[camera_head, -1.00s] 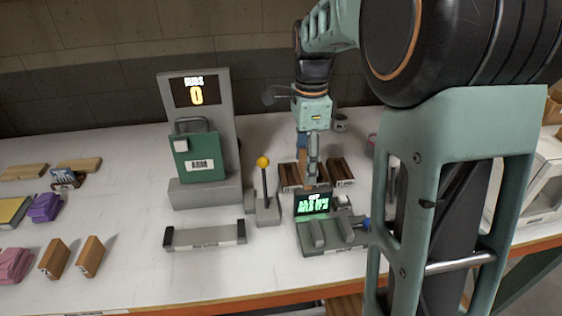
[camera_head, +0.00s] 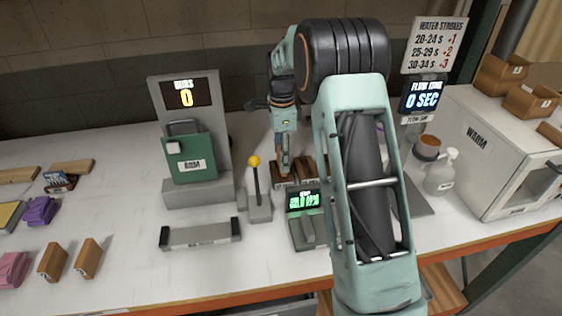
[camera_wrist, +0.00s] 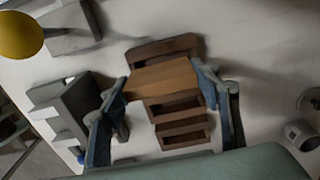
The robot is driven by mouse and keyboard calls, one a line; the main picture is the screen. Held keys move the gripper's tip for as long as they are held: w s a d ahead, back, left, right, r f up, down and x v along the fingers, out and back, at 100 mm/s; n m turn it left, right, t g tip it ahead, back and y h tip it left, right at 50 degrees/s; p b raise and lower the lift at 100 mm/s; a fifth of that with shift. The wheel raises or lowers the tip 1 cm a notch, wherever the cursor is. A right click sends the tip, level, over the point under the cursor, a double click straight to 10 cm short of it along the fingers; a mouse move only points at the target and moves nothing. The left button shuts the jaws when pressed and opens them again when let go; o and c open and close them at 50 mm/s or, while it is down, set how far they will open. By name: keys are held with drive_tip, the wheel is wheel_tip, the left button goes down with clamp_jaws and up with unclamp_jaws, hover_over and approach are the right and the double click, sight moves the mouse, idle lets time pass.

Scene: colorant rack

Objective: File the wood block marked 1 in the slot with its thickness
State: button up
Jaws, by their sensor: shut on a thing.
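My gripper (camera_wrist: 165,79) is shut on a wood block (camera_wrist: 161,74), with one finger at each end of the block in the wrist view. The block is plain brown there and I cannot read any mark on it. It lies across the dark wood rack (camera_wrist: 180,127), which has several open slots, and hides part of it. I cannot tell whether the block is above the rack or partly in a slot. In the head view my gripper (camera_head: 284,168) points down at the rack (camera_head: 306,171), partly hidden by my arm.
Two wood blocks (camera_head: 53,261) (camera_head: 88,259) stand at the front left. A lever with a yellow knob (camera_head: 254,161) stands left of the rack. A small grey device with a green display (camera_head: 304,201) is in front. A white cabinet (camera_head: 500,158) is at right.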

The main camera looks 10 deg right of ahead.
drive_tip(key=shift+w+f, duration=0.25)
drive_tip(key=shift+f, duration=1.6)
drive_tip(key=shift+f, duration=0.25)
drive_tip(key=o, duration=1.3)
drive_tip(key=shift+r, duration=0.15)
wheel_tip(320, 180, up, 12)
drive_tip(key=shift+r, duration=0.1)
